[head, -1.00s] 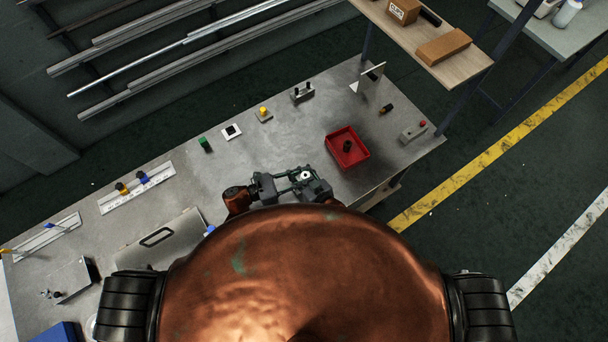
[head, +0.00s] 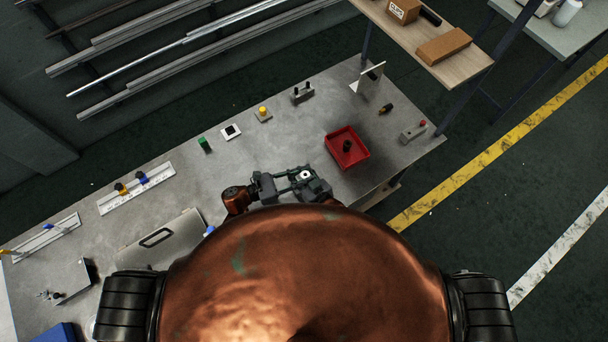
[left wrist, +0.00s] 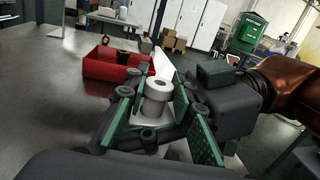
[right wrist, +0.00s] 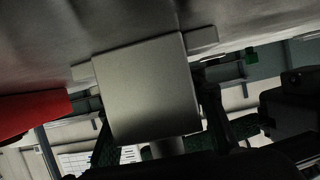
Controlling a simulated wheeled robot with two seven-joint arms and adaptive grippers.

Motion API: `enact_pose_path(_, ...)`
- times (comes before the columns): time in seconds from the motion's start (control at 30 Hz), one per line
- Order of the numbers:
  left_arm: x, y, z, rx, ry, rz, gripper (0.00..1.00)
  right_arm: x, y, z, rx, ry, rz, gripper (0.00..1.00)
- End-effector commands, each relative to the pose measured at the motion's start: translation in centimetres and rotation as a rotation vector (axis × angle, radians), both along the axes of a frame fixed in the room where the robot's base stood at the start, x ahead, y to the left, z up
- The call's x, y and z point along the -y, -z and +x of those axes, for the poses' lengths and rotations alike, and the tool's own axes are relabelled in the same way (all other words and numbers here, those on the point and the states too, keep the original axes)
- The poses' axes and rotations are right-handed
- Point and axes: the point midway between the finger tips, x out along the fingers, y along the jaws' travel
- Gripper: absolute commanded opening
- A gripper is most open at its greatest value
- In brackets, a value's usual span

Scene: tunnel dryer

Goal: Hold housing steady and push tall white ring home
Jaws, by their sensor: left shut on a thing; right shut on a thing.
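The tall white ring (left wrist: 157,88) stands upright with its hole facing up, on a narrower grey post. It shows small in the head view (head: 306,176). The housing below is a pale grey block; its flat face fills the middle of the right wrist view (right wrist: 145,85). My left gripper (head: 284,181) reaches in from the left and is shut on the housing. My right gripper (head: 312,184) reaches in from the right, its fingers wide apart around the housing below the ring's top. Fingers hide much of the housing. I cannot tell how far down the ring sits.
A red tray (head: 359,161) with a dark part in it stands just beyond my grippers. A green block (head: 204,144), a yellow-button box (head: 263,115) and a grey fixture (head: 302,92) stand along the far edge. Bare table (head: 265,151) lies between.

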Motion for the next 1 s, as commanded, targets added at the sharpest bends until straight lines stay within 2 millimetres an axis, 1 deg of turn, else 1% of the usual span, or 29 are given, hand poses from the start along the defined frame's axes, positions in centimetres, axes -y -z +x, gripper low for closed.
enact_pose_path(0.1, 0.1, -0.7, -0.1, 0.003, 0.004, -0.002, 0.00, 0.0, 0.1, 0.0, -0.003, 0.000, -0.001, 0.00)
enact_pose_path(0.3, 0.1, -1.3, 0.0, 0.005, 0.005, -0.001, 0.00, 0.1, 0.1, 0.0, -0.004, 0.002, -0.001, 0.00)
enact_pose_path(1.0, 0.0, -1.4, 0.1, 0.007, 0.004, -0.001, 0.00, 0.2, 0.1, 0.0, -0.003, 0.002, -0.002, 0.00)
